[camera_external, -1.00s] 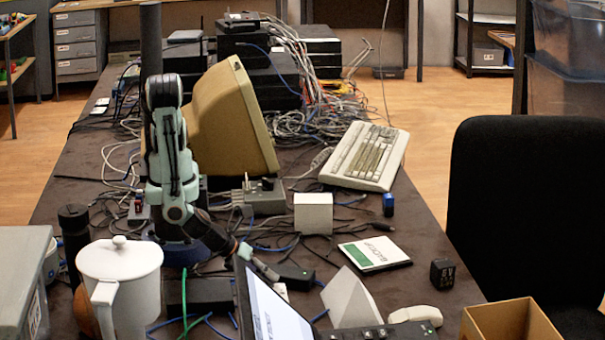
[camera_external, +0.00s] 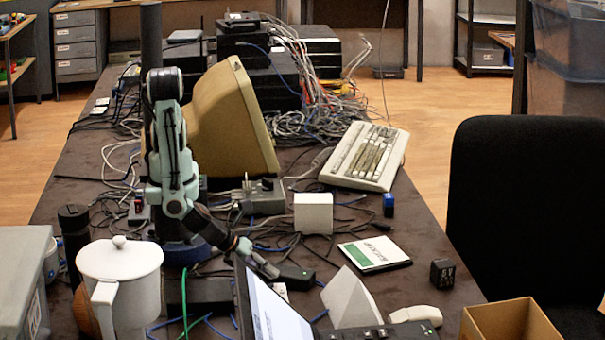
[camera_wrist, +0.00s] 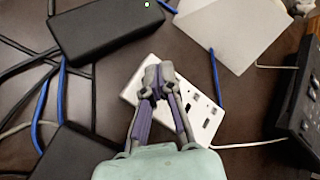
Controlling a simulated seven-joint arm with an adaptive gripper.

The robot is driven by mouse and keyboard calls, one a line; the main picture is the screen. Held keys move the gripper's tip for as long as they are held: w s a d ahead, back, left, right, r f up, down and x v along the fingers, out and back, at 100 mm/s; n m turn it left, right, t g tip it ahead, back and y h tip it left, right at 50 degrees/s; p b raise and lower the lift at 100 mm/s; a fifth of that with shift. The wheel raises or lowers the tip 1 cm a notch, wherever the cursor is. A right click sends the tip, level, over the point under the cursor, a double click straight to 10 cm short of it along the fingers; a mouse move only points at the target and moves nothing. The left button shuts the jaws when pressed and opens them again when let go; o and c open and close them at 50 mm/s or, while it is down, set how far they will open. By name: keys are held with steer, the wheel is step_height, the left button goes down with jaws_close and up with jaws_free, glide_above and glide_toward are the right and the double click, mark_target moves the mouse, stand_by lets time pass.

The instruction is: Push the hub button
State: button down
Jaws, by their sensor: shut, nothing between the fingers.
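A small white box with dark ports (camera_wrist: 206,115), which looks like the hub, lies on the dark table in the wrist view. In the external view only a small part of it (camera_external: 281,291) shows, behind the laptop screen. My gripper (camera_wrist: 158,80) is shut and empty, with its fingertips over the left half of the white box. They cover part of its top, and I cannot make out a button or tell whether they touch it. In the external view my gripper (camera_external: 272,270) points down and right, low over the table.
A black box with a green light (camera_wrist: 105,28) lies close to the white box. A pale folded card (camera_external: 352,300) and a laptop screen (camera_external: 268,312) stand nearby. Cables cross the table around them. A white lidded pot (camera_external: 130,290) stands at the front left.

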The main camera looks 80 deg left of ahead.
steer(key=shift+r, duration=2.9)
